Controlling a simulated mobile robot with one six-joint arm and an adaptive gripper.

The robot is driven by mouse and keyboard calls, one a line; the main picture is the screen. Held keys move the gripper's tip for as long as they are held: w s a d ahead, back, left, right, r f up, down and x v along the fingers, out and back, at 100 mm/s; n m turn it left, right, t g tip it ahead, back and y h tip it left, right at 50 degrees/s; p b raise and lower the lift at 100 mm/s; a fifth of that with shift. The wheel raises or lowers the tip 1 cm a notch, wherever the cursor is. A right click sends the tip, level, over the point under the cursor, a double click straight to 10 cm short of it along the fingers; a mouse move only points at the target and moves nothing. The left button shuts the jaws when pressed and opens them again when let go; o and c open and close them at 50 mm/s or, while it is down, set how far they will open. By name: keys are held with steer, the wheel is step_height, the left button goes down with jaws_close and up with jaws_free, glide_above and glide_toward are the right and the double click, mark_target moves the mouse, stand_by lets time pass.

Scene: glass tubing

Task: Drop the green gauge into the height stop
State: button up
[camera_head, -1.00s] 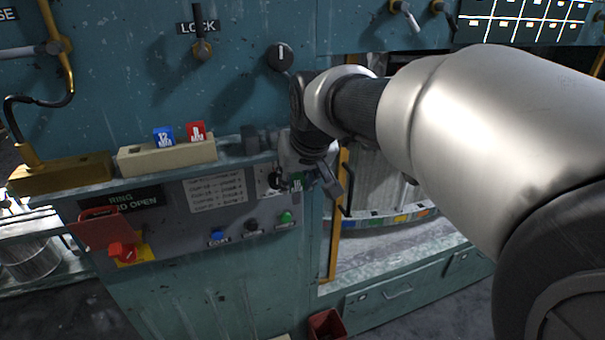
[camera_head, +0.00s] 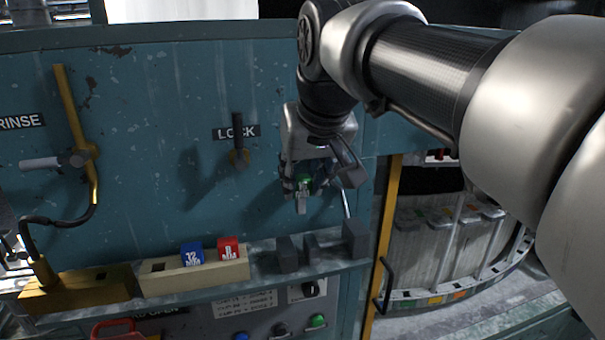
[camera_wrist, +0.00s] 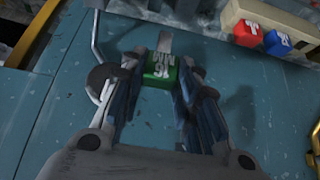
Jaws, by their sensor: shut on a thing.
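The green gauge (camera_head: 304,181) is a small block with white lettering on its face and a grey tab at its end. My gripper (camera_head: 303,188) is shut on it and holds it in the air, in front of the teal panel and above the shelf. In the wrist view the green gauge (camera_wrist: 160,73) sits between the two fingertips of my gripper (camera_wrist: 160,76). Below it on the shelf stand several dark grey upright blocks (camera_head: 288,255) with gaps between them; they look like the height stop. The gauge is apart from them.
A cream rack (camera_head: 195,277) left of the dark blocks holds a blue gauge (camera_head: 192,254) and a red gauge (camera_head: 228,248), with an empty slot at its left. A brass block (camera_head: 80,290) is further left. The LOCK lever (camera_head: 239,140) sticks out left of my gripper.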

mark_target(301, 208)
steer(key=shift+w+a+f, duration=0.1)
steer(key=shift+w+f, duration=0.05)
steer(key=shift+w, duration=0.1)
steer(key=shift+s+f+b, duration=0.2)
steer(key=shift+f+b, duration=0.45)
steer(key=shift+f, duration=0.05)
step_height(301, 208, down, 3)
steer(key=shift+w+r+b, duration=0.15)
steer(key=shift+r+b, duration=0.05)
steer(key=shift+b, duration=0.8)
steer(key=shift+f+b, duration=0.7)
steer(key=shift+f, duration=0.15)
steer(key=shift+f+b, duration=1.75)
steer(key=shift+f, duration=0.6)
steer(key=o, duration=1.1)
steer(key=shift+o, duration=0.2)
steer(key=v, duration=1.2)
